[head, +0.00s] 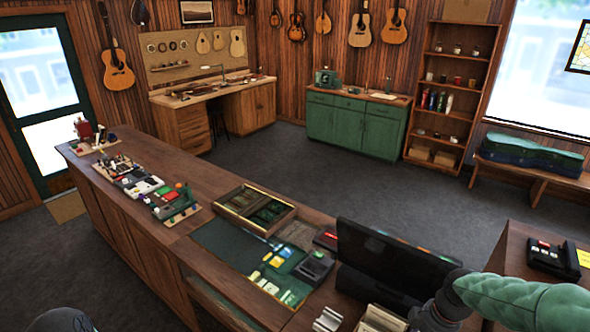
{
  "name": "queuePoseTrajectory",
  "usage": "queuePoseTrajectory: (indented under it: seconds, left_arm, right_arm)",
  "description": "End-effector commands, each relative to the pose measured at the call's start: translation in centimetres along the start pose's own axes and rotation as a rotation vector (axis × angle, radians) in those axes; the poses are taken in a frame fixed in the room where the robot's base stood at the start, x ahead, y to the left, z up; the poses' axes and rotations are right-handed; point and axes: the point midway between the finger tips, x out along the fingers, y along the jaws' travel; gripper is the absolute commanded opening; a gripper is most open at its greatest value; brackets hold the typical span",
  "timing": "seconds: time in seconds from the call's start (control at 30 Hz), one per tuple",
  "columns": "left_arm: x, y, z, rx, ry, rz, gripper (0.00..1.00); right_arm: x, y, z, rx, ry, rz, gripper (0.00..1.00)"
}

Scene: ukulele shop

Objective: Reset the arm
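My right arm (510,298), with a green padded-looking section and a dark grey joint, reaches in from the lower right edge. It passes in front of the counter's near right end, beside the black monitor (390,262). My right gripper is not visible. A small dark rounded part at the bottom left edge looks like a piece of my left arm. My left gripper is not in the picture. I cannot tell whether either gripper holds anything.
The long wooden counter (150,205) holds a compartment tray (254,209), a dark green mat (222,247), a card terminal (314,267) and small goods. A second counter with a black phone (553,259) stands at right. The grey floor (330,185) behind is open.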

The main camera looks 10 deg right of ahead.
Motion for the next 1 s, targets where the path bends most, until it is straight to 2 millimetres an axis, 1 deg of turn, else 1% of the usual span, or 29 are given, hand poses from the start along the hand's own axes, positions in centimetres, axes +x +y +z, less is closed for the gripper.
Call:
queuePoseTrajectory:
  seconds: [0.03, 0.17, 0.27, 0.37, 0.47, 0.5, 0.6, 0.67, 0.7, 0.77, 0.83, 1.0]
  left_arm:
    - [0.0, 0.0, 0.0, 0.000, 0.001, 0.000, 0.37]
    - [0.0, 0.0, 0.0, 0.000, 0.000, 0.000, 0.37]
    - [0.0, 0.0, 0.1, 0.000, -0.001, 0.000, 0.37]
    - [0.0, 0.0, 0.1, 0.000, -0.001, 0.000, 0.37]
    - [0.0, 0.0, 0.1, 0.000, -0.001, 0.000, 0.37]
    - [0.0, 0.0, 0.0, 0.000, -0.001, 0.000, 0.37]
    - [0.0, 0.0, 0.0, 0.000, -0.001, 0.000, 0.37]
    - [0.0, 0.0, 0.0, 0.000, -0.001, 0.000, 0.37]
    - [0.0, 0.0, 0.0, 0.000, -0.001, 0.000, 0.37]
    - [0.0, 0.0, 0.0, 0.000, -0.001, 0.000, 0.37]
    - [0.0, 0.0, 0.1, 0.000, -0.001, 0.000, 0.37]
    - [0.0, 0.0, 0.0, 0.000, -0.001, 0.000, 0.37]
  right_arm:
    - [0.8, -0.2, -0.4, 0.009, 0.003, -0.010, 0.37]
    - [2.9, -0.6, -1.5, 0.049, 0.017, -0.024, 0.37]
    - [4.8, -1.1, -2.5, 0.085, 0.027, -0.040, 0.37]
    - [7.2, -1.9, -3.6, 0.132, 0.037, -0.061, 0.37]
    - [10.3, -3.1, -5.0, 0.198, 0.049, -0.087, 0.37]
    - [11.8, -3.9, -5.6, 0.230, 0.052, -0.102, 0.37]
    - [15.4, -5.9, -7.0, 0.320, 0.059, -0.133, 0.37]
    - [17.4, -7.3, -7.7, 0.374, 0.060, -0.152, 0.37]
    - [18.7, -8.3, -8.0, 0.410, 0.058, -0.164, 0.37]
    - [20.6, -9.9, -8.5, 0.466, 0.055, -0.181, 0.37]
    - [22.7, -11.9, -8.9, 0.532, 0.047, -0.201, 0.37]
    - [27.0, -16.8, -9.1, 0.691, 0.020, -0.238, 0.37]
